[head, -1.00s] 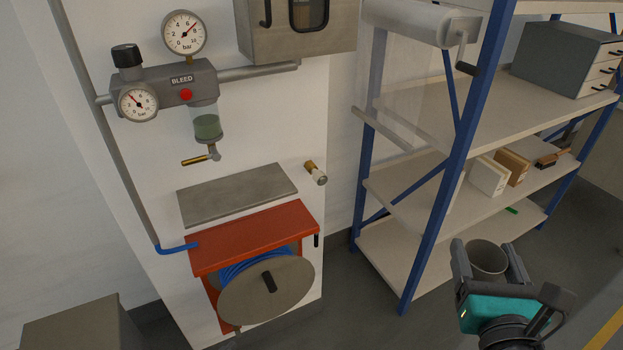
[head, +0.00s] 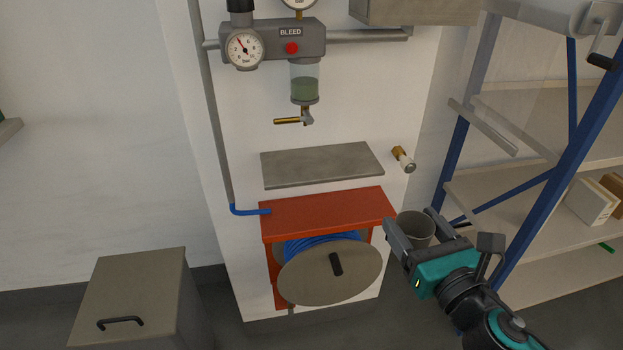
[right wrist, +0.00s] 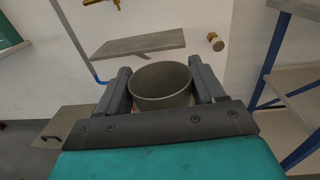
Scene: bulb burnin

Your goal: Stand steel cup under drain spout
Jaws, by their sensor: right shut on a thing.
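The steel cup (head: 415,228) is upright between the fingers of my right gripper (head: 412,226), which is shut on it. In the right wrist view the cup (right wrist: 162,86) shows its open mouth, empty as far as I can see, with a finger on each side. The drain spout (head: 307,116) hangs below the green-tinted bowl of the bleed unit, with a brass lever to its left. A bare grey shelf plate (head: 322,165) is on the wall below the spout. The cup is to the right of the plate and lower in the head view. My left gripper is not in view.
A red hose reel (head: 330,272) with blue hose is below the plate. A brass and white fitting (head: 403,159) sticks out right of the plate. A blue-framed rack (head: 553,180) stands at the right. A grey lidded bin (head: 135,290) stands at the lower left.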

